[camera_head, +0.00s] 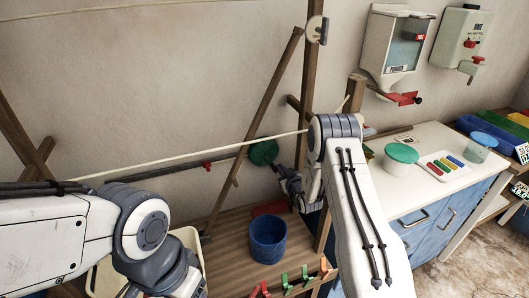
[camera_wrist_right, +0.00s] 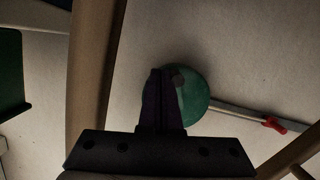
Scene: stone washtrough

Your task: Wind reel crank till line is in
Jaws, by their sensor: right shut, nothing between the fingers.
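A pale line (camera_head: 200,151) runs taut from the left to the wooden post (camera_head: 353,92) at my right arm. I cannot make out a reel or crank for certain; my right arm covers part of the post. A round green disc (camera_head: 263,152) is by the wall at a rod's end; it also shows in the right wrist view (camera_wrist_right: 197,95). My right gripper (camera_head: 283,172) is shut and empty, pointing toward the disc. Its fingers (camera_wrist_right: 166,72) overlap the disc in the right wrist view; contact cannot be told. My left arm is at lower left, its fingers out of view.
A blue basket (camera_head: 268,240) stands on the wooden bench (camera_head: 232,225), with coloured pegs (camera_head: 285,282) along the front. A white counter (camera_head: 430,150) at right holds a green-lidded tub (camera_head: 400,158). A slanted wooden brace (camera_head: 258,120) rises behind the line.

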